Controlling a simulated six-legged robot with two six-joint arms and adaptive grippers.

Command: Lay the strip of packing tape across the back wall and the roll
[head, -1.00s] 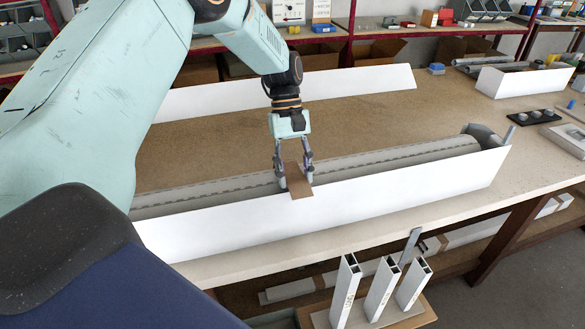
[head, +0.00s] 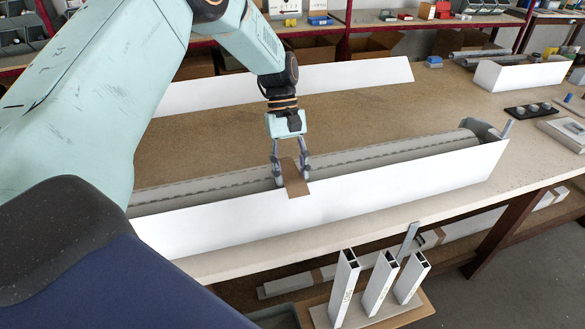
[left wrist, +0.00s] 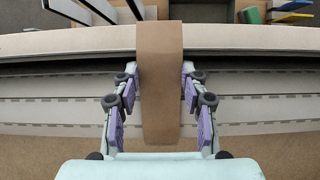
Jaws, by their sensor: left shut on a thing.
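The brown strip of packing tape (head: 296,179) is between the fingers of my left gripper (head: 291,174), which is shut on it. In the left wrist view the strip (left wrist: 160,95) runs lengthwise between the two purple-padded fingers (left wrist: 160,88). Its outer end reaches over the edge of the long white wall (head: 400,188) of the shutter box. The grey roll (head: 400,154) lies in the box behind that wall, under and beside the gripper. Whether the strip touches the wall or the roll is not clear. My right gripper is not in view.
Another long white panel (head: 350,76) stands farther back on the bench. A short white box (head: 525,78) and a black tray (head: 533,112) are at the right. Upright white profiles (head: 380,282) stand in front, below the bench edge. The brown bench between the panels is clear.

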